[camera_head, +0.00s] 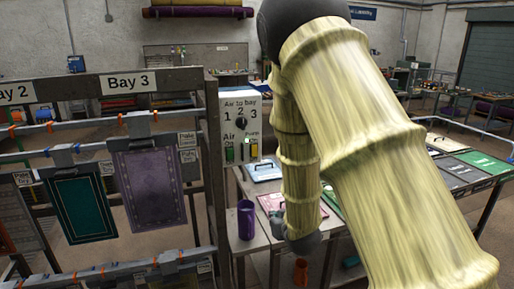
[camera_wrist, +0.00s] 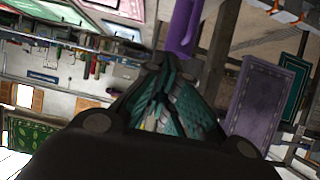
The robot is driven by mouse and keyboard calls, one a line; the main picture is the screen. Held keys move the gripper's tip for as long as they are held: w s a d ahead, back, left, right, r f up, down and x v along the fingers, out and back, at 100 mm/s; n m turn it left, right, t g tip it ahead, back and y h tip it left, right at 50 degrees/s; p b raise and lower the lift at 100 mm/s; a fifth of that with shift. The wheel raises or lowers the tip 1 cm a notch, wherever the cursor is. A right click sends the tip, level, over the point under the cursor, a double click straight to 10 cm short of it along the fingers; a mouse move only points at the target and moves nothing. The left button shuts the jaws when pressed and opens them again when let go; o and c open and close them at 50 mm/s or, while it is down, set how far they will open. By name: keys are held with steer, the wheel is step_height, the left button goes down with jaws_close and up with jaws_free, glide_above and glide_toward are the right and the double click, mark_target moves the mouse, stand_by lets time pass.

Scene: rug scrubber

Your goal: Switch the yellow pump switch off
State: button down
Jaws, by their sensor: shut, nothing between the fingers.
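The yellow pump switch (camera_head: 253,152) is at the lower right of a white control panel (camera_head: 239,105) on the rack's end post, in the head view. A green air switch (camera_head: 229,154) is to its left and a black dial (camera_head: 241,122) above. The switch is too small to tell its position. My gripper (camera_wrist: 170,78) is shut and empty in the wrist view, its fingers pointing toward the purple cup (camera_wrist: 184,28). In the head view my arm hides most of the gripper, which is low and to the right of the panel. The panel does not show clearly in the wrist view.
The purple cup (camera_head: 246,220) stands on a grey table below the panel. A rack with hanging rugs, one purple (camera_head: 150,187) and one dark green (camera_head: 77,207), fills the left. Coloured trays lie on the table at right. The space before the panel looks clear.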

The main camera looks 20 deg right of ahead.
steer(key=w+r+t, duration=0.1)
steer(key=w+r, duration=0.1)
steer(key=r, duration=0.7)
steer(key=w+r+t+p, duration=0.1)
steer(key=w+r+t, duration=0.1)
steer(key=r, duration=0.7)
steer(key=shift+w+r+n+y, duration=0.15)
steer(key=shift+w+n+y, duration=0.15)
steer(key=shift+w, duration=0.45)
steer(key=shift+w+p, duration=0.15)
steer(key=shift+p, duration=0.15)
steer(key=p, duration=0.5)
glide_toward(255, 150)
steer(key=x, duration=0.4)
steer(key=shift+w+a, duration=0.1)
steer(key=shift+w, duration=0.1)
steer(key=shift+p+x, duration=0.8)
steer(key=shift+x, duration=0.6)
